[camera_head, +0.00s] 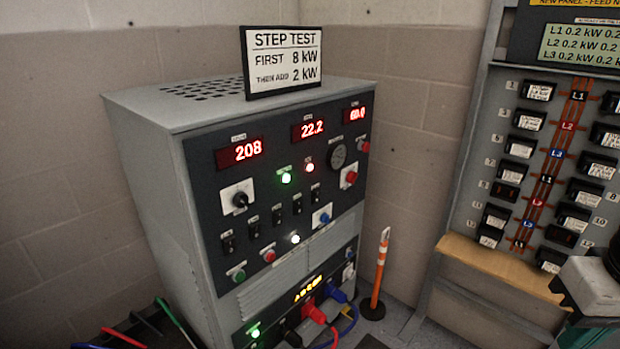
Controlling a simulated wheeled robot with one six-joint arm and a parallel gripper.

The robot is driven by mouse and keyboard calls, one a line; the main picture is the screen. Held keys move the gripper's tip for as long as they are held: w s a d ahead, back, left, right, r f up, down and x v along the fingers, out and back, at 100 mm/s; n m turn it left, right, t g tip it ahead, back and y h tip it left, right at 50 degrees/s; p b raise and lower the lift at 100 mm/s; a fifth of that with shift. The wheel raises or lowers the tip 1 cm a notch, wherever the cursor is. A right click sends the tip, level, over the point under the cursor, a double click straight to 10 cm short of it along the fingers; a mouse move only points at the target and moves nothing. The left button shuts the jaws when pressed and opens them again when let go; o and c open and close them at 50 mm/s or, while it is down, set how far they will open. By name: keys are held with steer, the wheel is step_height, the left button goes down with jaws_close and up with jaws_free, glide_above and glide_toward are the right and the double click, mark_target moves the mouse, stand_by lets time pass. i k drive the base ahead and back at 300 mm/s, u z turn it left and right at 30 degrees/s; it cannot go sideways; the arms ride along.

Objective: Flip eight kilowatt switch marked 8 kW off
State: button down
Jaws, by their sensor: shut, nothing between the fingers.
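The grey load bank cabinet (155,190) stands against the wall corner, its dark control panel facing right. A slanting row of several small black toggle switches crosses the panel, from the leftmost (228,243) through the middle one (277,215) to the rightmost (315,193). Their labels are too small to read, so I cannot tell which is 8 kW or which way each lever points. The red displays read 208 (241,152), 22.2 (312,129) and 60.0 (357,113). A green lamp (286,178) and a reddish lamp (309,168) are lit. My gripper's fingers are not in view.
A STEP TEST sign (283,62) on the cabinet reads first 8 kW, then add 2 kW. A breaker panel (490,150) stands right. An orange-white post (380,270) stands between them. Coloured cables (335,310) plug in low on the cabinet; other leads (150,325) lie left.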

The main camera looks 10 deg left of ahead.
mark_target(298, 208)
steer(key=k, duration=0.6)
steer(key=z, duration=0.7)
steer(key=i, duration=1.3)
steer(key=u, duration=0.75)
